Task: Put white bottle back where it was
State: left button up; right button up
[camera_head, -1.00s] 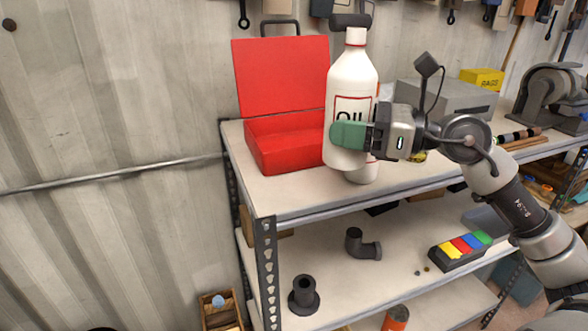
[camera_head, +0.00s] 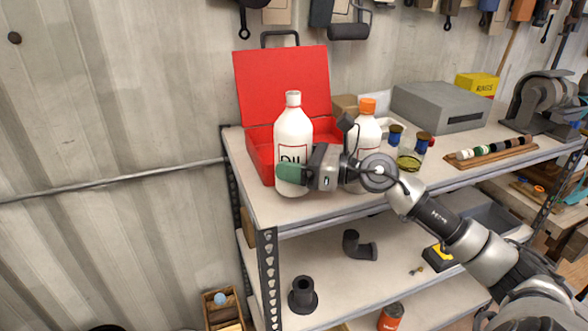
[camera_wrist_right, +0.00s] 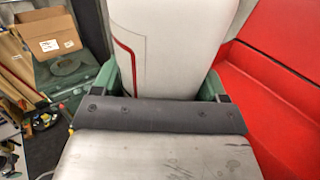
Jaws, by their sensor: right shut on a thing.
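A white bottle (camera_head: 293,132) with a white cap and OIL label stands upright at the left of the shelf's top board, in front of the open red toolbox (camera_head: 262,150). My right gripper (camera_head: 290,174) is shut around its lower part. In the right wrist view the bottle (camera_wrist_right: 168,45) sits between the two green fingers (camera_wrist_right: 160,85). The bottle's base appears at the board's surface; I cannot tell whether it touches. A second white bottle (camera_head: 367,133) with an orange cap stands behind my wrist, partly hidden. My left gripper is not in view.
Small jars (camera_head: 409,160), a grey box (camera_head: 440,105), a yellow box (camera_head: 478,83) and a wooden rack (camera_head: 492,152) stand to the right on the top board. Pipe pieces (camera_head: 303,295) are on the shelf below. The top board's front edge (camera_head: 330,218) is clear.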

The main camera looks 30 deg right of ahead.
notch_tip(320, 180, down, 3)
jog(key=shift+s+r+p, duration=0.1)
jog(key=shift+s+p, duration=0.05)
jog(key=shift+p, duration=0.2)
jog(key=shift+f, duration=0.3)
jog(key=o, duration=0.7)
jog(key=shift+o, duration=0.2)
jog(key=shift+r, duration=0.1)
